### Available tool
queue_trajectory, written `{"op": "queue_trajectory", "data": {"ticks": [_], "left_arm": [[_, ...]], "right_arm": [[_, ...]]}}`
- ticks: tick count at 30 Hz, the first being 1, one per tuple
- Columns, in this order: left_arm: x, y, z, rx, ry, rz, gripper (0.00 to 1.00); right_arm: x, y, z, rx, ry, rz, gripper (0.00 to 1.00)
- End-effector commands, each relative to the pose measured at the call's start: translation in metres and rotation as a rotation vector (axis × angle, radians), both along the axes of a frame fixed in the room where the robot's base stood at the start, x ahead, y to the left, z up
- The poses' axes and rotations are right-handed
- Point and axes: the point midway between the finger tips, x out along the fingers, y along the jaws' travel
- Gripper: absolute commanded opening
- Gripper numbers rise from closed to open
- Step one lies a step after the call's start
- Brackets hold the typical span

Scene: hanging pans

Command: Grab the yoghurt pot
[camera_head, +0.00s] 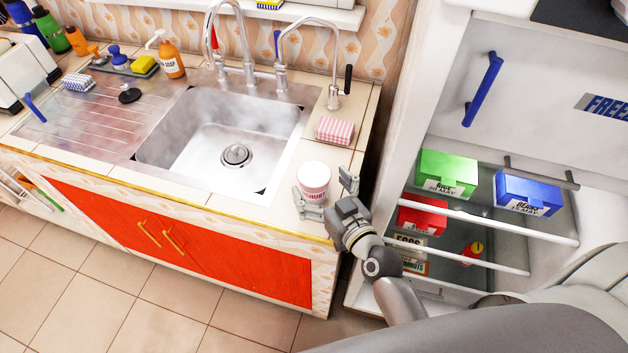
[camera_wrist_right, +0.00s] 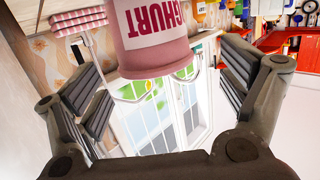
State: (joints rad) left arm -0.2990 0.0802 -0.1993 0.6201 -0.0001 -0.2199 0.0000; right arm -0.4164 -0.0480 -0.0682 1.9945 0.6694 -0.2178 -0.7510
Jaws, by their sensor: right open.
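The yoghurt pot (camera_head: 314,180) is a pink pot with a white lid. It stands upright on the counter's front right corner, right of the sink. My right gripper (camera_head: 328,190) is open, with one finger on each side of the pot in the head view. In the right wrist view the pot (camera_wrist_right: 153,35) appears upside down beyond the fingers, between them and toward the top of the picture. The open right gripper (camera_wrist_right: 165,85) shows a gap on both sides of the pot. My left gripper is not in view.
A folded pink cloth (camera_head: 335,130) lies behind the pot, near the tap (camera_head: 325,65). The steel sink (camera_head: 220,140) is left of the pot. The open fridge (camera_head: 500,215) stands to the right, holding a green box (camera_head: 447,173) and a blue box (camera_head: 527,193).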

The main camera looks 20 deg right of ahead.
Motion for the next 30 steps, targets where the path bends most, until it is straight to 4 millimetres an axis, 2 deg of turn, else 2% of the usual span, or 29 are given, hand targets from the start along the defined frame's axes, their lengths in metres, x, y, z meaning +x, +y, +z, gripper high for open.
{"op": "queue_trajectory", "data": {"ticks": [3, 9, 19, 30], "left_arm": [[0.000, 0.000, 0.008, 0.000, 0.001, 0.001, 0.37], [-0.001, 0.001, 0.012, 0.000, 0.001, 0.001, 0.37], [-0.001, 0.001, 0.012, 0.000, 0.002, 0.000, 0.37], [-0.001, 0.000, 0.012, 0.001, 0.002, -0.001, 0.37]], "right_arm": [[0.017, -0.001, 0.001, 0.001, -0.002, 0.000, 0.93], [0.038, 0.002, -0.005, 0.000, 0.000, 0.000, 0.93], [0.042, 0.003, -0.007, -0.001, 0.000, 0.000, 0.93], [0.042, 0.003, -0.007, -0.001, 0.001, 0.000, 0.45]]}}
